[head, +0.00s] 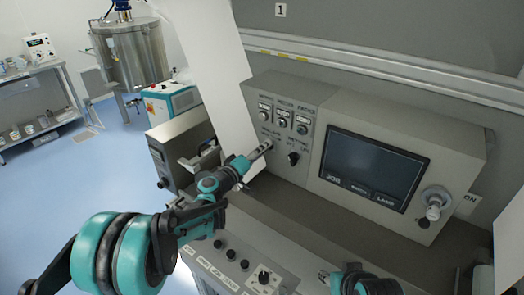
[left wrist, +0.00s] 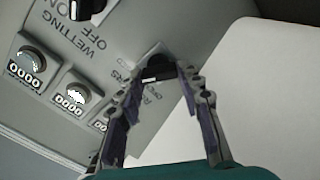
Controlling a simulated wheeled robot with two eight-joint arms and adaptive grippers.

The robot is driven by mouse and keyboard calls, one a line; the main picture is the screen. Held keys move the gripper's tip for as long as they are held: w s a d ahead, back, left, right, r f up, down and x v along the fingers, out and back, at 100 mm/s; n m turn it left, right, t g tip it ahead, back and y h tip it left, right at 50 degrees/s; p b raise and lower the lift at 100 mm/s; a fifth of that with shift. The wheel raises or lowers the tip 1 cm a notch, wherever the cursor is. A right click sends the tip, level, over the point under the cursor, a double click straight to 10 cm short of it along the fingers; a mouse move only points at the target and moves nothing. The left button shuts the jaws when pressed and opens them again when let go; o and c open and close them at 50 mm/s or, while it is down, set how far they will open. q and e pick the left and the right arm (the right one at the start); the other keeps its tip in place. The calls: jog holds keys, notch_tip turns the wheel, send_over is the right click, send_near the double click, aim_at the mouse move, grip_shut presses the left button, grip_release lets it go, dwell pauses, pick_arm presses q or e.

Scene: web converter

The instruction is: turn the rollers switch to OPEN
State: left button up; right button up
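The rollers switch is a black knob (left wrist: 157,68) on the grey panel in the left wrist view, with a partly covered label beside it. In the head view it is hidden by my left gripper (head: 262,149), which reaches the left part of the control panel. In the left wrist view the fingers of my left gripper (left wrist: 160,78) are spread, with their tips at either side of the knob. I cannot tell whether they touch it. The knob's exact pointing direction is unclear. My right gripper is not in view; only a teal part of my right arm shows at the bottom.
The black wetting switch (head: 293,158) sits just right of the gripper, below several small counters. A dark screen (head: 374,165) and a round knob (head: 436,198) are farther right. A lower panel (head: 232,262) with knobs lies below. A pale sheet (head: 212,70) hangs left of the panel.

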pick_arm(q)
jog(key=shift+n, duration=0.4)
jog(key=n, duration=0.7)
jog(key=n+b, duration=0.1)
jog(key=n, duration=0.3)
jog(key=shift+f, duration=0.25)
dwell(0.5)
jog(key=o, duration=1.2)
jog(key=shift+c, duration=0.2)
jog(key=v, duration=1.2)
